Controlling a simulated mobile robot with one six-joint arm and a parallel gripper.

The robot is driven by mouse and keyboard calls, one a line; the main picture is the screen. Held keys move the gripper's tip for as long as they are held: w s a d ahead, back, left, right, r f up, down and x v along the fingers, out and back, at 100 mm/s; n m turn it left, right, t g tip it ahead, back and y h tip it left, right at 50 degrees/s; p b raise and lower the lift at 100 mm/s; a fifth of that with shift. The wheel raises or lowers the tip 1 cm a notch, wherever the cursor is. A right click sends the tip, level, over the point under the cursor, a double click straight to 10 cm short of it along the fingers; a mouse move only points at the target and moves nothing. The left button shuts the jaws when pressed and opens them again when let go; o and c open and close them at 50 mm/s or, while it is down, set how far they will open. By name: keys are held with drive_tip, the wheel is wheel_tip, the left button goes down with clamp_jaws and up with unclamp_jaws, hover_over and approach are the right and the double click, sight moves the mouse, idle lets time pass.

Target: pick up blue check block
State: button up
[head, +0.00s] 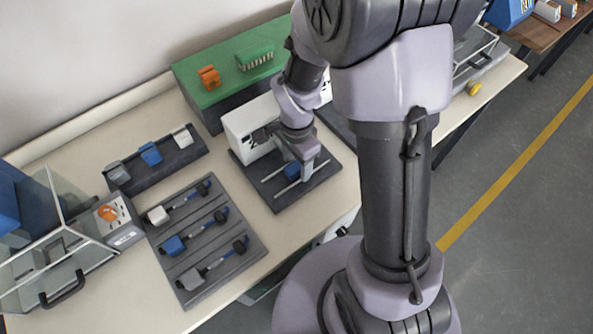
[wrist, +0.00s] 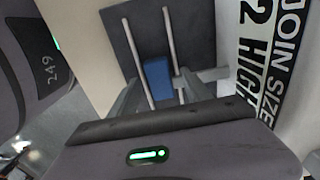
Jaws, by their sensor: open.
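A blue block (head: 291,171) lies between two light rails on a dark plate (head: 277,197) beside a white labelled box. In the wrist view the blue block (wrist: 157,80) is between the rails, on the dark plate (wrist: 123,42). My gripper (head: 303,168) is over that plate, close to the block, and partly covers it in the head view. In the wrist view its fingers stand apart, one on each side of the block. I cannot tell whether they touch it. Another blue block (head: 150,153) stands in a dark rack on the left.
The white box (head: 247,132) stands close behind my gripper. A green-topped stand (head: 215,68) holds an orange and a green part. A grey tray (head: 208,245) with several handled tools lies left. A clear-walled case (head: 52,262) stands far left.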

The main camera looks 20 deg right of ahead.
drive_tip(key=shift+r, duration=0.1)
drive_tip(key=shift+c, duration=0.3)
clamp_jaws()
drive_tip(key=shift+r, duration=0.1)
